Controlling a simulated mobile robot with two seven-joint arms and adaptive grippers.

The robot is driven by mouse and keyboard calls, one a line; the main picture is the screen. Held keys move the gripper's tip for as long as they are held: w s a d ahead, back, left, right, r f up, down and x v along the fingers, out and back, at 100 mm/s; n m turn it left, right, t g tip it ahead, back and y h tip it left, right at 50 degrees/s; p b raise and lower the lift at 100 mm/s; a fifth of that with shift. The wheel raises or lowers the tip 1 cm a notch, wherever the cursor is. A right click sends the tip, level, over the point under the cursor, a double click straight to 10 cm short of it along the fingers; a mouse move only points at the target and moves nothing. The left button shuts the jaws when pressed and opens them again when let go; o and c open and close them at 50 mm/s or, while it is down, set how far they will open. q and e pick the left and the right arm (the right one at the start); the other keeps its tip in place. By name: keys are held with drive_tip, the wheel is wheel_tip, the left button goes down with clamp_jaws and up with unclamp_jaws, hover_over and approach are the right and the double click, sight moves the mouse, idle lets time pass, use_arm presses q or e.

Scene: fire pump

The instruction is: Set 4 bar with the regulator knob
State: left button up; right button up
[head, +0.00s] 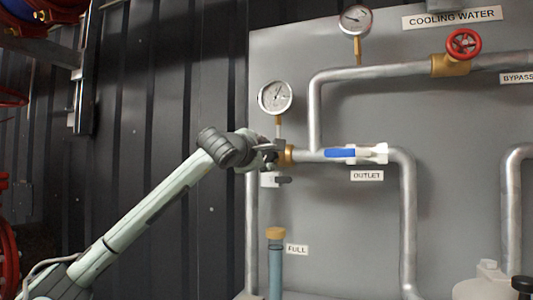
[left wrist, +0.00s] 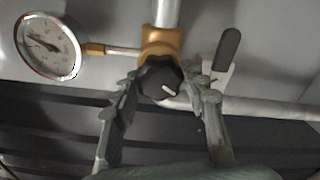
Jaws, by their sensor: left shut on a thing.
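The regulator knob (left wrist: 160,76) is black with a white pointer mark and sits on a brass body (left wrist: 161,41) in the left wrist view. My left gripper (left wrist: 162,84) has one finger on each side of the knob and is shut on it. In the head view my left gripper (head: 271,158) is at the brass fitting (head: 287,154) on the pipe and hides the knob. The round white gauge (head: 275,97) above it also shows in the left wrist view (left wrist: 48,45). Its numbers are too small to read surely. My right gripper is not in view.
A black lever (left wrist: 228,48) is close beside the gripper finger. To the right is a blue-handled valve (head: 341,153) above the OUTLET label (head: 367,175). A red handwheel (head: 464,43) and a second gauge (head: 355,20) are higher up. A blue tube (head: 275,267) stands below.

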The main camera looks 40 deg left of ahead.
use_arm(q)
drive_tip(key=shift+m, duration=0.4)
drive_tip(key=o, duration=1.2)
drive_tip(key=shift+c, duration=0.2)
drive_tip(key=shift+s, duration=0.15)
drive_tip(key=v, duration=0.7)
drive_tip(key=shift+s, duration=0.4)
drive_tip(key=shift+d, duration=0.1)
